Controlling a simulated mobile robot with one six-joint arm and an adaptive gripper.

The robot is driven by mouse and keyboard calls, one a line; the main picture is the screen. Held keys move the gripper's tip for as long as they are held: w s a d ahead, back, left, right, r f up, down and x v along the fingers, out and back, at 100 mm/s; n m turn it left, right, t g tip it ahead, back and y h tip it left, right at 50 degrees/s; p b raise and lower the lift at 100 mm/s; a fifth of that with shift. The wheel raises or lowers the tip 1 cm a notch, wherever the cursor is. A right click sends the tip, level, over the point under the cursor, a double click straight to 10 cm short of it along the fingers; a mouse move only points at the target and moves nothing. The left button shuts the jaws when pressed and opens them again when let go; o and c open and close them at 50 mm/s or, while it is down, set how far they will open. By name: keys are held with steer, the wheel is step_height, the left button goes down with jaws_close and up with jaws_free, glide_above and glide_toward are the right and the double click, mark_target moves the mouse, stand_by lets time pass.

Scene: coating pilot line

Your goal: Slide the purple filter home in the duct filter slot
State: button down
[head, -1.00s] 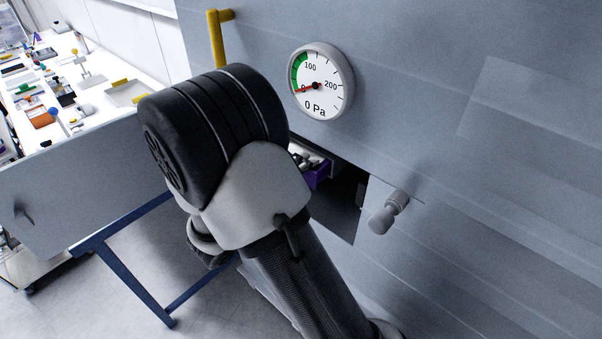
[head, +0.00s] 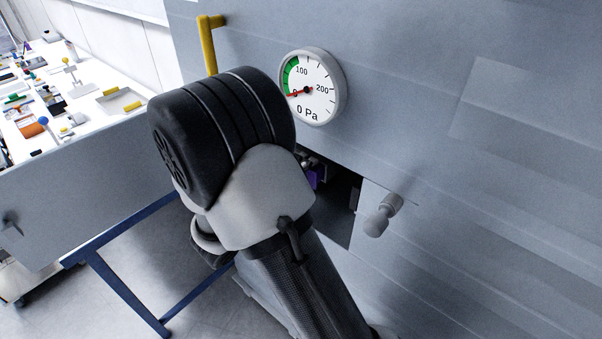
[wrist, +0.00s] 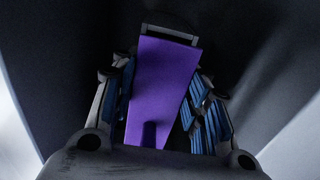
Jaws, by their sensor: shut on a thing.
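The purple filter (wrist: 160,85) fills the middle of the wrist view, between the blue-padded fingers of my gripper (wrist: 163,105), which is shut on it. A dark handle-like bracket (wrist: 170,33) shows at the filter's far end. My arm's wrist covers the left of the slot and hides my gripper there. How deep the filter sits cannot be told.
A round gauge (head: 312,88) reading 0 Pa is above the slot. A grey knob (head: 383,215) sticks out at the slot's right, and a yellow handle (head: 209,45) is at upper left. A grey panel (head: 80,185) stands at left before a cluttered white bench (head: 85,105).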

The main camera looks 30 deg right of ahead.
steer(key=c, duration=1.3)
jaws_free()
steer(key=shift+r, duration=0.1)
steer(key=o, duration=0.5)
steer(key=shift+d, duration=0.15)
steer(key=shift+c, duration=0.2)
steer(key=v, duration=1.2)
steer(key=shift+c, duration=0.2)
